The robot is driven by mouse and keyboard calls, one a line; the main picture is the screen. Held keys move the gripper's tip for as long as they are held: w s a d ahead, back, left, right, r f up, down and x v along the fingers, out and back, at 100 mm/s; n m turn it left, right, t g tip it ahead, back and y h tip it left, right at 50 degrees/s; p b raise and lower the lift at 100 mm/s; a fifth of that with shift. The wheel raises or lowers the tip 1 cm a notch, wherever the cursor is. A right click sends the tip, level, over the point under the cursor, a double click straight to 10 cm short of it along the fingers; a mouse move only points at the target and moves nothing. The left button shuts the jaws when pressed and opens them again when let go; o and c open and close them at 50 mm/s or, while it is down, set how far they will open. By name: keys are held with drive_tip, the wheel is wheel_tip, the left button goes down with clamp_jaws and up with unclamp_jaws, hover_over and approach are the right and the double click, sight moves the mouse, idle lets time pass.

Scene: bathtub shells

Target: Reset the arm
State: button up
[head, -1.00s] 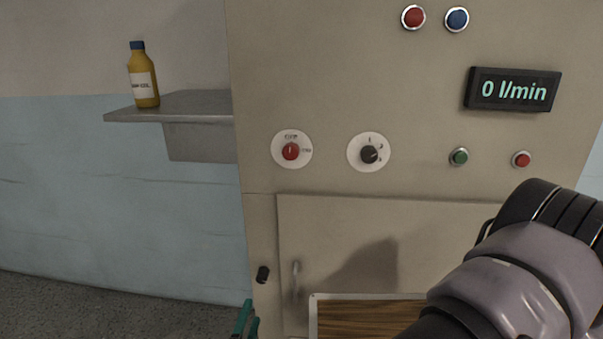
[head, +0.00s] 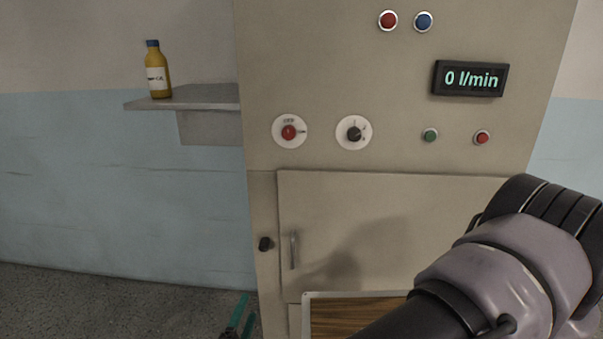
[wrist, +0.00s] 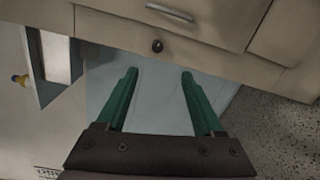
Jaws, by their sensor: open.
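My gripper shows in the wrist view (wrist: 158,80) with its two green fingers wide apart and nothing between them. In the head view only a green finger of my gripper (head: 238,318) shows at the bottom edge, left of the cabinet's lower part. My arm fills the lower right of the head view. The beige control cabinet (head: 385,245) stands in front of me, its door shut. The gripper is beside the cabinet and apart from it as far as I can see.
The cabinet carries a red knob (head: 288,132), a black knob (head: 354,134), several buttons and a display (head: 470,78) reading 0 l/min. A metal shelf (head: 190,96) with a yellow bottle (head: 157,72) is at left. A wooden-topped surface (head: 350,317) lies low in front. Floor at left is clear.

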drive_tip(key=w+d+r+m+g+h, duration=0.1)
drive_tip(key=w+d+r+m+g, duration=0.4)
drive_tip(key=r, duration=0.5)
drive_tip(key=w+d+r+m+g, duration=0.3)
drive_tip(key=d+r+m+g, duration=0.3)
drive_tip(key=d+r, duration=0.25)
drive_tip(key=w+d+r+m+g+h, duration=0.1)
drive_tip(key=w+d+r+m+g, duration=0.45)
drive_tip(key=r, duration=0.55)
drive_tip(key=s+d+r+m+t+y, duration=0.3)
drive_tip(key=s+d+r, duration=0.1)
drive_tip(key=d+r, duration=0.5)
drive_tip(key=s+d+r+m+t+y, duration=0.3)
drive_tip(key=s+d+r, duration=0.2)
drive_tip(key=d+r, duration=0.5)
wheel_tip(320, 180, up, 4)
drive_tip(key=shift+s+f, duration=0.2)
drive_tip(key=shift+f, duration=0.05)
drive_tip(key=shift+m, duration=0.25)
